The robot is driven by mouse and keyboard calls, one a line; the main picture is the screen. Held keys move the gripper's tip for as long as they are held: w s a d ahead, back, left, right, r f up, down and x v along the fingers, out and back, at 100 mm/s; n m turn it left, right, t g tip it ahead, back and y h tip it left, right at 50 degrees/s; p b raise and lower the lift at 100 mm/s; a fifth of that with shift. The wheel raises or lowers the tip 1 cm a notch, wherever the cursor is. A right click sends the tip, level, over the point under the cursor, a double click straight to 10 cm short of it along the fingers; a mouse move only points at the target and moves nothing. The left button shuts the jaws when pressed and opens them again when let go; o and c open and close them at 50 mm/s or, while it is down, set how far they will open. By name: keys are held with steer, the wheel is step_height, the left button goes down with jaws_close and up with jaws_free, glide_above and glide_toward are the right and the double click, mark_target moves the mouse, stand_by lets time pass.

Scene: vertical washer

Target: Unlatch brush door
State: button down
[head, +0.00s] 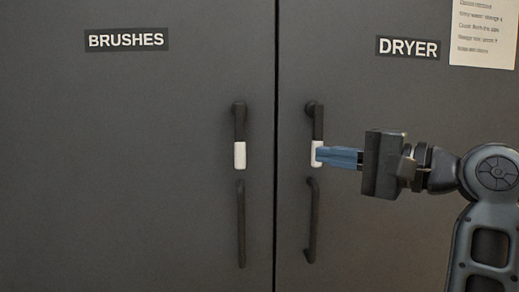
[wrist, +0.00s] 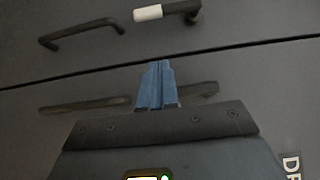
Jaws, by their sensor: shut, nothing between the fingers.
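The brush door (head: 130,180) is the left dark panel labelled BRUSHES, and it sits closed. Its latch (head: 239,155) is a black lever with a white end, pointing straight down from its pivot. In the wrist view the brush latch (wrist: 147,13) shows at the top edge. My gripper (head: 325,156), with blue fingers, is shut and empty. In the head view it lies right of the brush latch, over the white end of the dryer latch (head: 318,122); I cannot tell whether it touches. In the wrist view the fingertips (wrist: 157,66) point towards the seam between the doors.
The dryer door (head: 400,230) is the right panel, also closed. A black pull handle (head: 241,225) stands below the brush latch, and another pull handle (head: 313,220) below the dryer latch. A paper notice (head: 484,30) is at the upper right. The brush door's left side is clear.

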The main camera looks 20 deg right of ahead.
steer(key=shift+w, duration=0.1)
steer(key=p, duration=0.2)
glide_toward(240, 134)
steer(key=w+d+f, duration=0.2)
steer(key=w+f, duration=0.1)
steer(key=w, duration=0.2)
steer(key=shift+w+a+r, duration=0.1)
steer(key=shift+w+a, duration=0.2)
steer(key=shift+a, duration=0.5)
steer(key=shift+w+a+r, duration=0.1)
steer(key=shift+w+a, duration=0.2)
steer(key=shift+a, duration=0.55)
steer(key=shift+a+f, duration=0.1)
steer(key=shift+a+f+m, duration=0.1)
steer(key=shift+a+m, duration=0.05)
steer(key=shift+m, duration=0.15)
